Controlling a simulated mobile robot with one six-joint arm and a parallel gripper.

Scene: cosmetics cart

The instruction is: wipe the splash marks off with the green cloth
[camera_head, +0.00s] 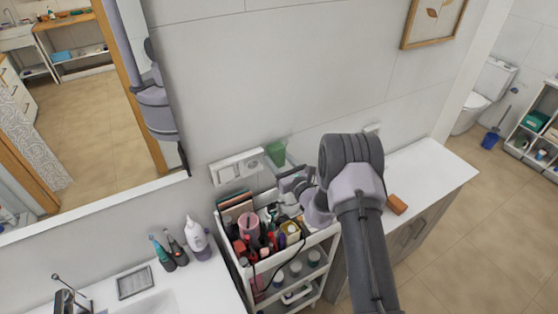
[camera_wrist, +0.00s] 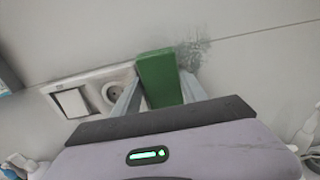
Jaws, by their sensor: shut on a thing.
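The green cloth (camera_wrist: 160,78) is a folded block held between the two fingers of my gripper (camera_wrist: 158,92), which is shut on it. In the head view the cloth (camera_head: 276,153) is against or very near the tiled wall above the cart, and my gripper (camera_head: 284,172) is partly hidden by my arm. A dark, speckled splash mark (camera_wrist: 193,52) shows on the wall just right of the cloth in the wrist view, and the cloth may cover part of it. I cannot tell whether the cloth touches the wall.
A white switch and socket plate (camera_head: 237,166) is just left of the cloth. A white cart (camera_head: 305,264) full of cosmetics stands below. A mirror (camera_head: 60,120) hangs left. A white counter (camera_head: 430,165) with a brown block (camera_head: 397,204) is right. A framed picture (camera_head: 432,22) hangs higher.

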